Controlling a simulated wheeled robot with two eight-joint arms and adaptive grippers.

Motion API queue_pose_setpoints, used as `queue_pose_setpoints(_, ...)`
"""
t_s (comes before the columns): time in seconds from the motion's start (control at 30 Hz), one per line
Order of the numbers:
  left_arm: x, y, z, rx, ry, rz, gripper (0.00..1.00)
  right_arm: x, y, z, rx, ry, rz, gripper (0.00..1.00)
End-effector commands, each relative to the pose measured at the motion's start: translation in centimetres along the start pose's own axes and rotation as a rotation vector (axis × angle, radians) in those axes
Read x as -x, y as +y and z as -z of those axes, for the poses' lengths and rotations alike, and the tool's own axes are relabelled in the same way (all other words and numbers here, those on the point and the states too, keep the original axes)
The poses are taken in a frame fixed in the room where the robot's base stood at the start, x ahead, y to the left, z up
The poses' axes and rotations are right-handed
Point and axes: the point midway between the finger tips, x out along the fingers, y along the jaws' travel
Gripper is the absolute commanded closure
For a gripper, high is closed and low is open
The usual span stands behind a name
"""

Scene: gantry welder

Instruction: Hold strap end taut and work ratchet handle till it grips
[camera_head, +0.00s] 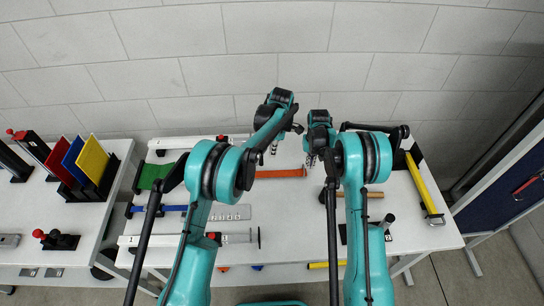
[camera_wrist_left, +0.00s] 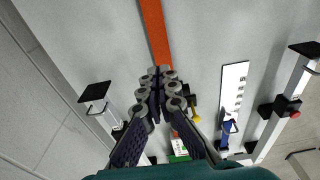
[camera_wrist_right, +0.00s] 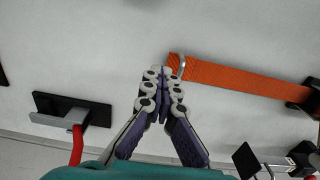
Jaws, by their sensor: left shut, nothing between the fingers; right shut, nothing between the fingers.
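The orange strap (camera_head: 280,173) lies flat across the white table, its left part hidden behind my left arm. My left gripper (camera_head: 274,149) is shut and empty above the far side of the strap. In the left wrist view the strap (camera_wrist_left: 154,32) runs behind its fingertips, near a dark part with a yellow piece (camera_wrist_left: 195,114), mostly hidden; I cannot tell whether it is the ratchet. My right gripper (camera_head: 311,160) is shut and empty, just beyond the strap's right end. In the right wrist view a metal end piece (camera_wrist_right: 179,66) sits beside its fingertips, and a dark fitting (camera_wrist_right: 304,96) meets the strap's other end.
A yellow level-like bar (camera_head: 424,185) lies at the table's right. Clamps, a blue bar (camera_head: 172,208) and a green piece (camera_head: 154,175) lie at the left. A side bench holds coloured panels (camera_head: 92,160). A block wall (camera_head: 280,50) stands behind.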

Motion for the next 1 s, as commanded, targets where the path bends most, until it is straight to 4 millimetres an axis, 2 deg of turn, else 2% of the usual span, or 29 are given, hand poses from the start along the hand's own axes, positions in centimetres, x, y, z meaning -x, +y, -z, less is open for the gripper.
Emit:
queue_pose_setpoints(0.03, 1.3, 0.0, 0.0, -0.001, 0.000, 0.000, 1.00, 0.0, 0.0, 0.0, 0.000, 0.000, 0.000, 1.00)
queue_pose_setpoints(0.2, 4.8, 0.0, 0.0, -0.001, 0.000, 0.000, 1.00, 0.0, 0.0, 0.0, 0.000, 0.000, 0.000, 1.00)
queue_pose_setpoints(0.3, 6.5, 0.0, 0.0, -0.001, 0.000, 0.000, 1.00, 0.0, 0.0, 0.0, 0.000, 0.000, 0.000, 1.00)
queue_pose_setpoints(0.47, 7.8, 0.0, 0.2, 0.001, -0.005, 0.002, 1.00, 0.0, 0.0, 0.0, 0.000, 0.000, 0.000, 1.00)
queue_pose_setpoints(0.57, 8.2, 0.1, 1.9, 0.004, -0.053, 0.018, 1.00, 0.0, 0.0, 0.0, 0.000, 0.000, 0.000, 1.00)
queue_pose_setpoints(0.8, 9.5, 0.2, 9.0, 0.006, -0.329, 0.043, 1.00, 0.0, 0.0, 0.0, 0.000, 0.000, 0.000, 1.00)
queue_pose_setpoints(0.9, 10.4, 0.1, 11.2, 0.005, -0.427, 0.025, 1.00, 0.0, 0.0, 0.0, 0.000, 0.000, 0.000, 1.00)
queue_pose_setpoints(1.0, 10.9, 0.1, 12.5, 0.002, -0.487, 0.007, 1.00, 0.0, 0.0, 0.0, 0.000, 0.000, 0.000, 1.00)
